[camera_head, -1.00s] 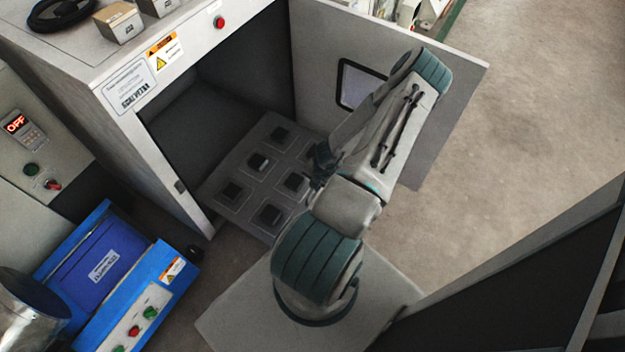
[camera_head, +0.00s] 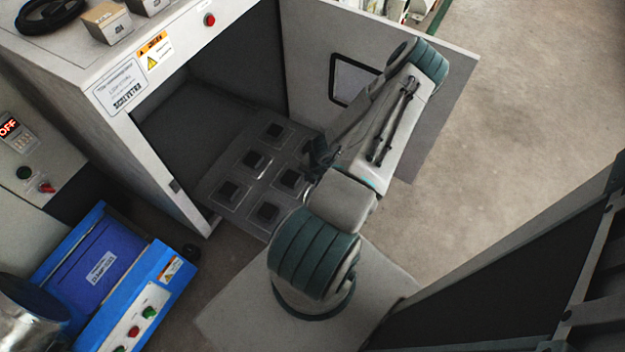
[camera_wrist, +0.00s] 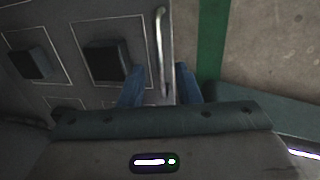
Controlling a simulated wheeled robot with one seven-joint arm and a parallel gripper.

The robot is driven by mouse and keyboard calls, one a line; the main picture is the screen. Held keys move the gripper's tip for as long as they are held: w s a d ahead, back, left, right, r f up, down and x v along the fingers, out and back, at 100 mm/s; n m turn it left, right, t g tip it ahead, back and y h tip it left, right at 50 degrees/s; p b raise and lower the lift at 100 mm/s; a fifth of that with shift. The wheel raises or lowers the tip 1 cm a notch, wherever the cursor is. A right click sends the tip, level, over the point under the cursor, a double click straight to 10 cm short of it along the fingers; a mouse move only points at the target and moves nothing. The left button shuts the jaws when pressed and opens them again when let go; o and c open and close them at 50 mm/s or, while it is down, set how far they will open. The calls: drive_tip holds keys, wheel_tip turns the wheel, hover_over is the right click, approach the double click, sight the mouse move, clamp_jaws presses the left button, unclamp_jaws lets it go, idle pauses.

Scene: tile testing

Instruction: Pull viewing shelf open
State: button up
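The viewing shelf (camera_head: 240,209) is a grey panel with several dark square blocks, low in the open white cabinet (camera_head: 178,70). It reaches out of the cabinet's opening. In the wrist view the shelf (camera_wrist: 69,72) fills the left side, and a thin metal handle (camera_wrist: 160,45) runs along its right edge. My gripper (camera_head: 316,156) is at the shelf's right edge. In the wrist view my gripper (camera_wrist: 158,84) has its two blue fingers apart, one on each side of the handle's lower end. I cannot tell whether either finger touches the handle.
The cabinet door (camera_head: 310,45) with a small window stands open behind my arm. A blue machine (camera_head: 150,300) with buttons stands at the lower left. Small boxes (camera_head: 107,22) lie on the cabinet top. Bare floor (camera_head: 530,110) is clear at the right.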

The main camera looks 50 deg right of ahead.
wheel_tip(320, 180, up, 12)
drive_tip(key=s+p, duration=0.2)
drive_tip(key=p, duration=0.2)
drive_tip(key=shift+s+d+r+p, duration=0.2)
drive_tip(key=shift+d+r+p, duration=0.05)
drive_tip(key=shift+d+p, duration=0.1)
